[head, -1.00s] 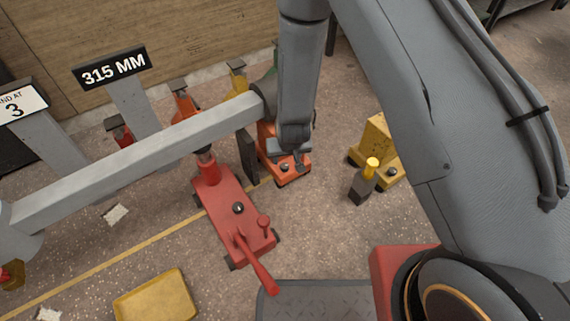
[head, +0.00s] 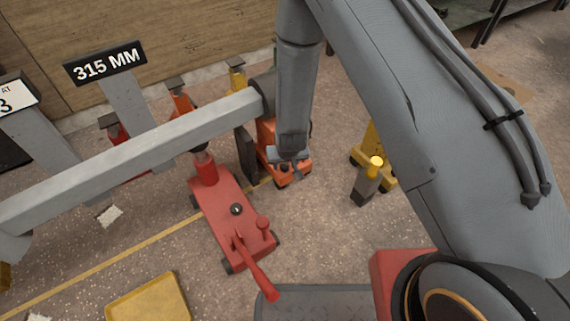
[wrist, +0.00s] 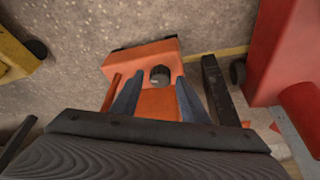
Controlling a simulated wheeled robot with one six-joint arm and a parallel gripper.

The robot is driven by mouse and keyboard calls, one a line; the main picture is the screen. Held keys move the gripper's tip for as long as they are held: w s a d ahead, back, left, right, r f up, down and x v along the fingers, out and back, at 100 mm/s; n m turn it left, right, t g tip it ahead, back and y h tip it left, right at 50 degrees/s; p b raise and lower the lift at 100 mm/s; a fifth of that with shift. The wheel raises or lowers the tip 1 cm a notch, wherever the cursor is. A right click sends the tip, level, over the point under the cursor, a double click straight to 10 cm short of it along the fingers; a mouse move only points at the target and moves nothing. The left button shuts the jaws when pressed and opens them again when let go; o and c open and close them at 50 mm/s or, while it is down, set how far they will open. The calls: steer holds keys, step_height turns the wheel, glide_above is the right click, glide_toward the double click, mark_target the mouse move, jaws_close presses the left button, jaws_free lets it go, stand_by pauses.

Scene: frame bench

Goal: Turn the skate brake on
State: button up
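An orange wheeled skate (head: 293,176) stands on the floor beyond the red jack in the head view, partly hidden by my arm. In the wrist view the orange skate (wrist: 136,58) lies straight ahead, with a round dark knob (wrist: 160,76) on its top. My gripper (wrist: 157,85) is open and empty above the skate, its two grey fingers apart with the knob showing between and just beyond their tips. I cannot tell whether a finger touches it. In the head view my gripper (head: 287,156) is small and partly hidden.
A red jack (head: 222,205) with a long handle stands left of the skate. A yellow unit (head: 374,143) and a dark post with a yellow top (head: 367,182) stand to the right. A grey beam (head: 130,155) crosses the left. A yellow tray (head: 150,300) lies in front.

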steer(key=c, duration=0.8)
steer(key=shift+d+r+n+y+p, duration=0.1)
steer(key=shift+n+y+p, duration=0.4)
steer(key=shift+n+p, duration=0.7)
steer(key=shift+w+n+g+y, duration=0.1)
steer(key=shift+n+g+y, duration=0.2)
steer(key=shift+n, duration=0.7)
steer(key=o, duration=1)
steer(key=shift+o, duration=0.2)
steer(key=p+v, duration=0.3)
steer(key=v, duration=0.4)
steer(key=shift+r+p, duration=0.3)
steer(key=shift+p, duration=0.1)
steer(key=shift+d, duration=0.15)
